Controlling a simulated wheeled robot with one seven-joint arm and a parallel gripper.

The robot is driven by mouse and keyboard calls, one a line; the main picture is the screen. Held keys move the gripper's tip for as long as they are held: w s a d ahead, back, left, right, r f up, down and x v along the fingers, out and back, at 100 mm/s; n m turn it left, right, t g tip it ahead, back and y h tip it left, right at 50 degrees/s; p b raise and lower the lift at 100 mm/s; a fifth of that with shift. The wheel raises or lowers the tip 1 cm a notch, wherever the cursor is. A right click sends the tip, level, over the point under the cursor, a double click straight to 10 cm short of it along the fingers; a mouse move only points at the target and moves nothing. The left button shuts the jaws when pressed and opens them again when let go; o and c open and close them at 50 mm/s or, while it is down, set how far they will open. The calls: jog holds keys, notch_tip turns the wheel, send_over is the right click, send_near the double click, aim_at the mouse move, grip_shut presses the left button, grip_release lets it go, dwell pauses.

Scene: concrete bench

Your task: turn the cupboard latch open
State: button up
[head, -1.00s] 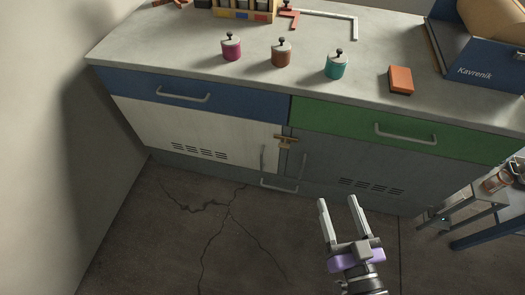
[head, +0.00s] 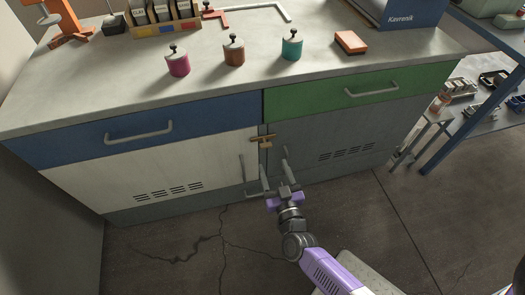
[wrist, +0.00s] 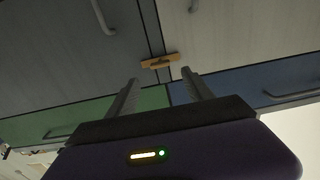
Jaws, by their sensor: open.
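The cupboard latch (head: 264,140) is a small brass-coloured bar. It lies roughly level across the seam between the white left door (head: 150,175) and the grey right door (head: 340,135), just under the drawers. It also shows in the wrist view (wrist: 160,61), spanning the seam between the doors. My gripper (head: 274,162) is open and empty in front of the doors, a little below the latch in the head view. In the wrist view its two fingers (wrist: 160,77) point towards the latch, which shows between and beyond their tips. I see no contact.
A blue drawer (head: 135,133) and a green drawer (head: 345,92) with bar handles are above the doors. Upright door handles (head: 242,168) flank the seam near my fingers. Knobbed weights and an orange block (head: 350,42) stand on the bench top. A blue-framed shelf is at right.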

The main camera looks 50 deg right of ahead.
aim_at(265, 142)
jog(key=b+x, duration=0.1)
jog(key=x, duration=0.6)
jog(key=shift+w+d, duration=0.2)
jog(key=shift+w, duration=0.1)
grip_shut()
